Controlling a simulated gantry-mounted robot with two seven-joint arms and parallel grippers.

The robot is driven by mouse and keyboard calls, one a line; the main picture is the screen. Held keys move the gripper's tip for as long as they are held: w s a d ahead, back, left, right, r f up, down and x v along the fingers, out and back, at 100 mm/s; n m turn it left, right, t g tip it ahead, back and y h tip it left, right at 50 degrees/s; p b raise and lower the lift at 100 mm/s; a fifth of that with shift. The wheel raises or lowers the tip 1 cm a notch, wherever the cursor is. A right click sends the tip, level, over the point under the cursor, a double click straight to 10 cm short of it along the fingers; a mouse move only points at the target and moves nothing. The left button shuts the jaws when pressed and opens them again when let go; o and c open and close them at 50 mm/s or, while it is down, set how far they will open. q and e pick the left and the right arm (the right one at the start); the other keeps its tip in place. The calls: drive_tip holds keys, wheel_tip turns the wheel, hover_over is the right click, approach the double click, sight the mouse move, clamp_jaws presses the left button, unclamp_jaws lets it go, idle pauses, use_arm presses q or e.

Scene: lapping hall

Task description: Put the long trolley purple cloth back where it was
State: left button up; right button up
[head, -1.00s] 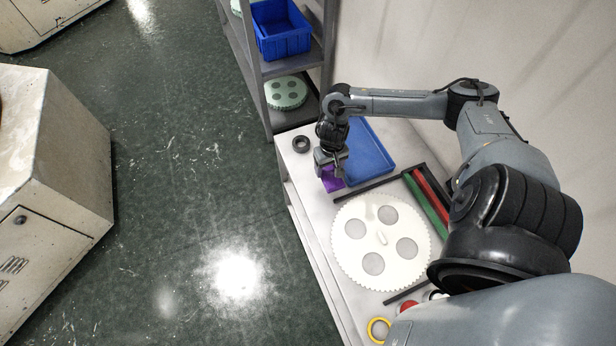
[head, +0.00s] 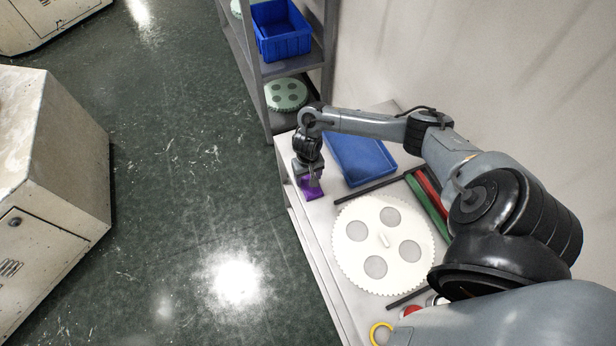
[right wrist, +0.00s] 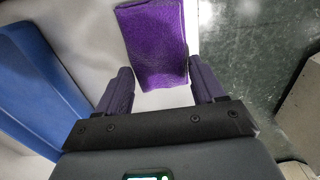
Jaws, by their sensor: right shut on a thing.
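The purple cloth (head: 313,193) is a small folded pad at the far left part of the long white top (head: 318,222), near its floor-side edge. My right gripper (head: 310,181) is over it and shut on it. In the right wrist view the purple cloth (right wrist: 156,45) lies between and beyond the two fingers of my right gripper (right wrist: 160,92). I cannot tell whether the cloth touches the white top. My left gripper is not in view.
A blue tray (head: 362,160) lies right of the gripper. A large white toothed disc (head: 356,212) lies nearer, beside red and green bars (head: 427,204). A grey shelf rack (head: 262,82) with a blue bin (head: 281,42) stands at the far end. Green floor is open at left.

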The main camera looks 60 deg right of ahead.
drive_tip(key=shift+f, duration=0.1)
drive_tip(key=o, duration=1.1)
